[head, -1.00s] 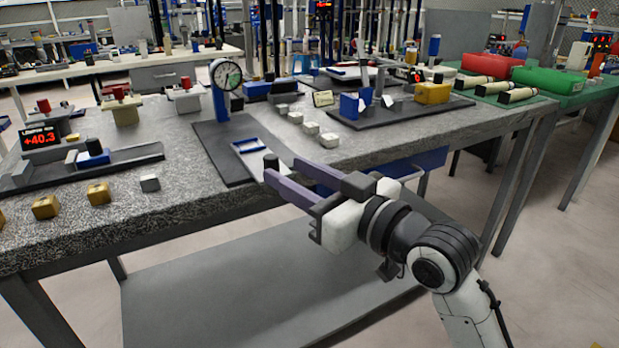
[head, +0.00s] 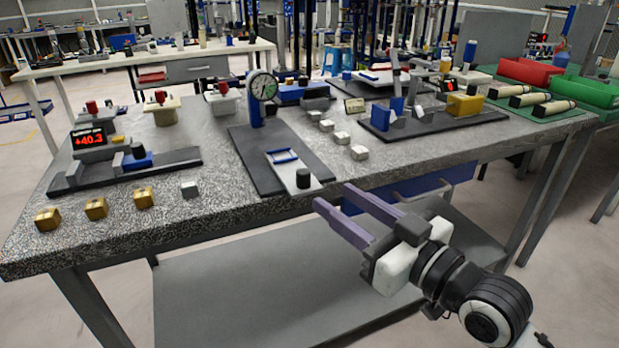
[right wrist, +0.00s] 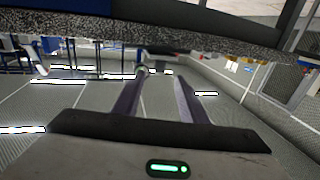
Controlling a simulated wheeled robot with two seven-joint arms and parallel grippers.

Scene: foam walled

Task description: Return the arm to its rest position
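My right gripper (head: 332,207) is in front of the workbench's front edge in the head view, apart from the bench and below the level of its top. Its two purple-grey fingers are spread apart with nothing between them. The right wrist view shows the same open fingers (right wrist: 160,85) with floor and distant furniture beyond them, and the bench's edge across the top. The rest of my right arm runs to the lower right corner of the head view. My left gripper is not in view.
The speckled workbench (head: 225,215) has a dial gauge stand (head: 263,87), several brass blocks (head: 96,208), a red digital readout (head: 88,139) and several pale blocks (head: 341,138). A lower shelf (head: 250,290) lies under it. A green-topped table (head: 545,112) with red and green bins stands at right.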

